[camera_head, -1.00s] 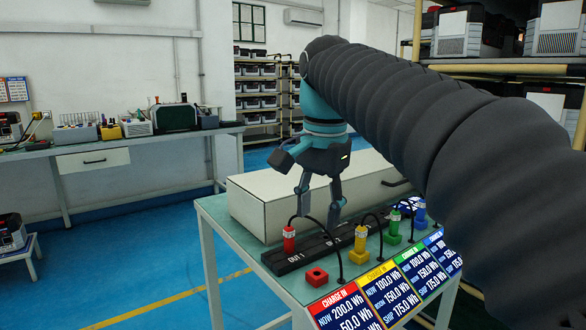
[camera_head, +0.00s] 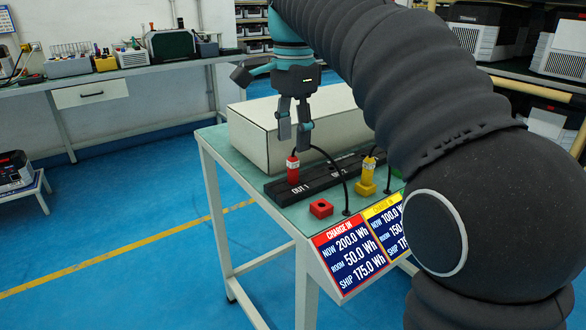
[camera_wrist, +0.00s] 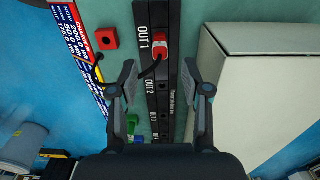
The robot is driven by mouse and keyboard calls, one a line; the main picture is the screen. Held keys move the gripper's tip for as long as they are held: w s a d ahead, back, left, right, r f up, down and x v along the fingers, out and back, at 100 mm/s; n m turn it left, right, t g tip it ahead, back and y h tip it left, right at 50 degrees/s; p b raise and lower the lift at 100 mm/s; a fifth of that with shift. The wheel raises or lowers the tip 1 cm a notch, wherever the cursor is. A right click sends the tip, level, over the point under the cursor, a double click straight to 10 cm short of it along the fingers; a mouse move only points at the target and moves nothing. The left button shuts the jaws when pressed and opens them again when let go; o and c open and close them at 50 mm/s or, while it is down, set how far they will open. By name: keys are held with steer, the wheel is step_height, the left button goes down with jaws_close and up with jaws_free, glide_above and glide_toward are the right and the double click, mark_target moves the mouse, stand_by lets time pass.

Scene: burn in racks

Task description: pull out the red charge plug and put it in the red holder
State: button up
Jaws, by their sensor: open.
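The red charge plug (camera_head: 293,174) stands upright in the OUT 1 end of a black socket strip (camera_head: 312,184), with a black cable from its top. It also shows in the wrist view (camera_wrist: 160,46), ahead of my fingertips. The red holder (camera_head: 321,209) is a small square block with a dark hole, on the table in front of the strip; it also shows in the wrist view (camera_wrist: 106,38). It is empty. My gripper (camera_head: 294,134) points down with its fingers apart and empty. In the head view its fingertips appear just above the plug; the exact gap is unclear.
A yellow plug (camera_head: 367,166) sits in a yellow holder to the right. Green (camera_wrist: 132,123) and blue (camera_wrist: 129,141) pieces show in the wrist view. A long white box (camera_head: 262,127) stands behind the strip, close to my gripper. The left table corner is bare.

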mark_target(293, 182)
step_height(293, 182, down, 8)
steer(key=shift+f+b, duration=0.1)
steer(key=shift+b, duration=0.25)
jaws_close()
stand_by(0.4)
